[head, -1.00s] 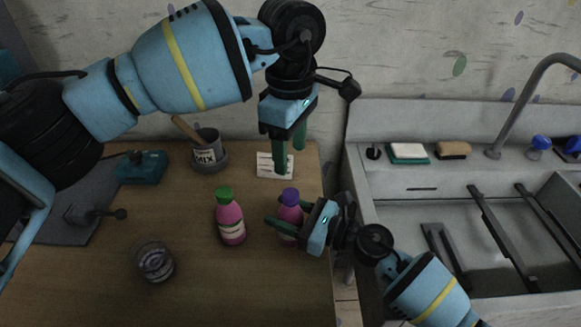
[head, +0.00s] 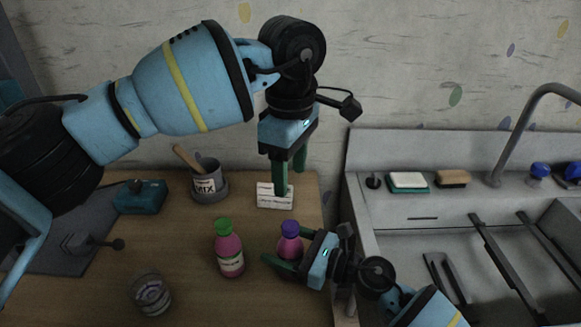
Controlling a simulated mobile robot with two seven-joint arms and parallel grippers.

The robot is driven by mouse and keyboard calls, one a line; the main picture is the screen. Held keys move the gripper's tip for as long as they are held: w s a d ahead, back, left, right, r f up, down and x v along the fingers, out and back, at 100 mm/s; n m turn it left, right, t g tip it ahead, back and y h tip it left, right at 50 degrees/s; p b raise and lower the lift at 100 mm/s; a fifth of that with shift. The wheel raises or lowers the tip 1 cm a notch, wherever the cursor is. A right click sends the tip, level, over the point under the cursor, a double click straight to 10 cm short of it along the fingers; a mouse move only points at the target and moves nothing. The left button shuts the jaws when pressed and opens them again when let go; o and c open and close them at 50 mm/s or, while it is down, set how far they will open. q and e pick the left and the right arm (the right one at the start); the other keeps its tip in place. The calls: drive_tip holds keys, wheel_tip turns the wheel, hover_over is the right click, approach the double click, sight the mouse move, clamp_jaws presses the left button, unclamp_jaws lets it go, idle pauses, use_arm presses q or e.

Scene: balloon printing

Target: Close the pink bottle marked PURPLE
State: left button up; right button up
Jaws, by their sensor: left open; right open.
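A pink bottle with a purple cap (head: 290,246) stands upright on the table at its right side; the cap sits on its top. Its lower part is hidden by my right gripper and no label shows. My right gripper (head: 272,260) is open, low at this bottle, with its green fingers around or beside it; I cannot tell if they touch. Another pink bottle with a green cap (head: 229,256) stands upright to the left, with a pale label. My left gripper (head: 289,188) is open and empty, pointing down above and behind the purple-capped bottle, in front of a white card (head: 268,197).
A grey MIX cup (head: 207,181) with a wooden stick stands at the back. A glass (head: 152,294) stands at front left. A blue-green device (head: 140,197) is at back left. A sink (head: 440,215) with a sponge (head: 409,182) and a brush (head: 453,178) lies to the right.

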sight(302, 252)
drive_tip(key=b+v, duration=0.1)
drive_tip(key=v, duration=0.5)
drive_tip(key=shift+s+d+f, duration=0.15)
drive_tip(key=shift+d, duration=0.1)
use_arm(q)
drive_tip(key=shift+w+f, duration=0.2)
drive_tip(key=shift+f, duration=1.35)
use_arm(e)
drive_tip(key=shift+s+d, duration=0.3)
drive_tip(key=shift+d, duration=0.3)
